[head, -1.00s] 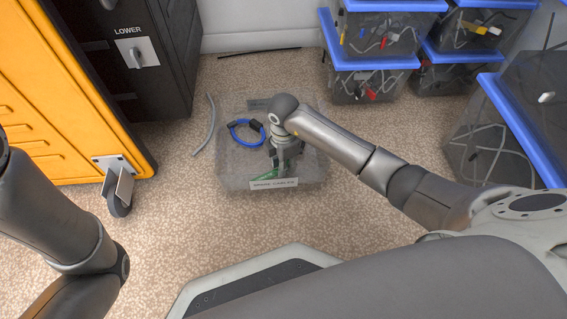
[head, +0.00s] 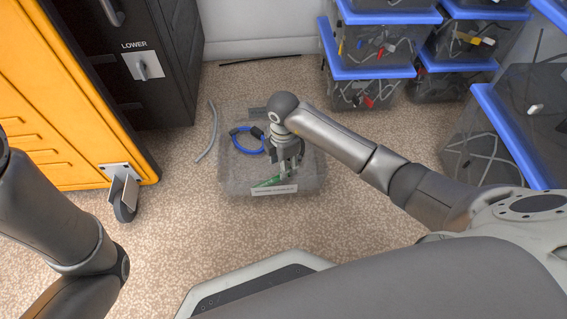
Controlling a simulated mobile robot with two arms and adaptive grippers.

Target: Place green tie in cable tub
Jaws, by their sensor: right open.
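The cable tub (head: 236,183) is a clear grey bin on the floor with a white label on its front. The green tie (head: 268,182) shows low in the tub near its front wall, just under my right gripper. My right gripper (head: 285,168) points down into the tub and is open. Its fingers partly cover the tie, and I cannot tell whether they touch it. A blue coiled cable (head: 246,140) lies in the tub to the left of the gripper. My left arm comes in at the left, but its gripper is out of view.
Stacked clear bins with blue lids (head: 370,72) stand at the back right. A larger bin (head: 490,150) is at the right. An orange cabinet (head: 60,110) on casters stands at the left. A loose grey cable (head: 207,130) lies left of the tub. Floor in front is clear.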

